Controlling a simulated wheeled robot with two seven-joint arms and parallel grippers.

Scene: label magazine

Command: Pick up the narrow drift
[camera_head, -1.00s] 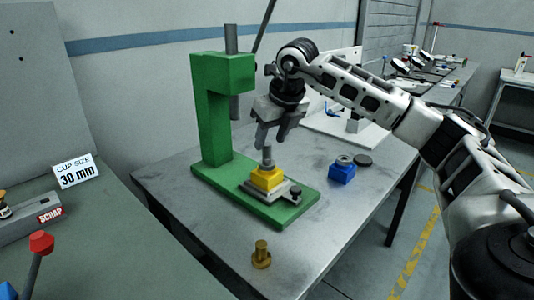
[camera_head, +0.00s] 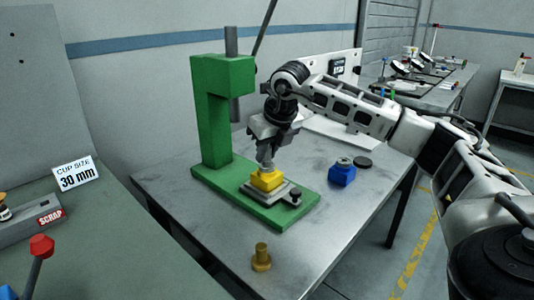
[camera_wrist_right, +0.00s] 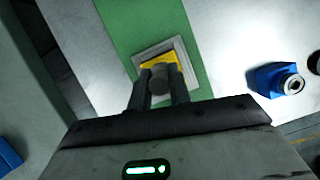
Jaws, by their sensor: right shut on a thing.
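The narrow drift appears to be the grey round pin (camera_wrist_right: 161,76) standing at the yellow block (camera_head: 267,179). The yellow block also shows in the right wrist view (camera_wrist_right: 157,60), on a grey plate on the green press base. My right gripper (camera_head: 267,163) points down over the block and is shut on the pin, with a finger on each side (camera_wrist_right: 159,92). The fingers hide most of the pin in the head view. The pin's lower end is hidden, so I cannot tell how deep it sits. My left gripper is not in view.
The green press (camera_head: 212,120) rises just left of my right gripper. A blue block (camera_head: 342,175) and a dark disc (camera_head: 363,162) lie to the right. A brass piece (camera_head: 261,258) stands near the front edge. The metal table's (camera_head: 330,220) right front is clear.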

